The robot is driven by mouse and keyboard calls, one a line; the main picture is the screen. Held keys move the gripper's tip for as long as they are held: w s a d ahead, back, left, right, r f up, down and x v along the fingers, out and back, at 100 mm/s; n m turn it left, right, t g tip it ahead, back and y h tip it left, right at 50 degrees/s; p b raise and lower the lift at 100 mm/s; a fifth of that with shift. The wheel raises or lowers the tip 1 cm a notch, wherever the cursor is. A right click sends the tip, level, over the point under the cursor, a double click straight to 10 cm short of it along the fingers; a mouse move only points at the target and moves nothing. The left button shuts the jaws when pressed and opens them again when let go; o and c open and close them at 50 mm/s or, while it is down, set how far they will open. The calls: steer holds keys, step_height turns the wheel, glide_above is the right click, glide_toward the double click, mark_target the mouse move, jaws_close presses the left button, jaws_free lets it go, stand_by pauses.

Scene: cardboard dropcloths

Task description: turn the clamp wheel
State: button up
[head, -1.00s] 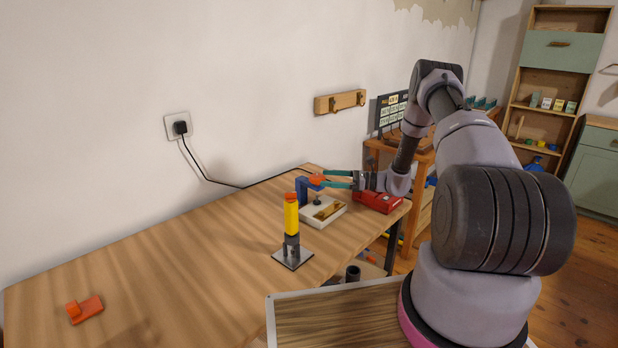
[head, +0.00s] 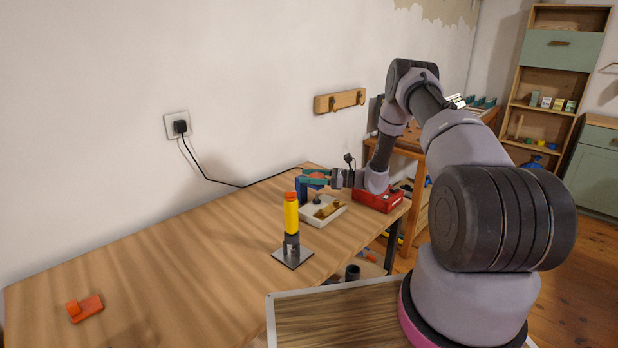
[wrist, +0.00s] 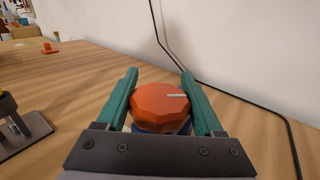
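The clamp wheel is an orange faceted knob with a pale mark on its top; it sits in the middle of the wrist view (wrist: 160,105). Below it is the blue clamp (head: 301,191), standing on a pale base block (head: 326,214) near the table's back right. My gripper (wrist: 158,74) has its two green fingers on either side of the wheel, very near its rim. The fingers look spread; firm contact cannot be made out. In the head view the fingers partly hide the wheel (head: 316,187).
A yellow post with an orange top (head: 291,213) stands on a dark plate left of the clamp. A red box (head: 378,199) lies to the right. A black cable (head: 216,181) runs along the wall. An orange piece (head: 86,308) lies at the table's front left; the middle is clear.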

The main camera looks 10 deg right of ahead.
mark_target(318, 173)
steer(key=shift+c, duration=0.5)
steer(key=shift+t, duration=0.3)
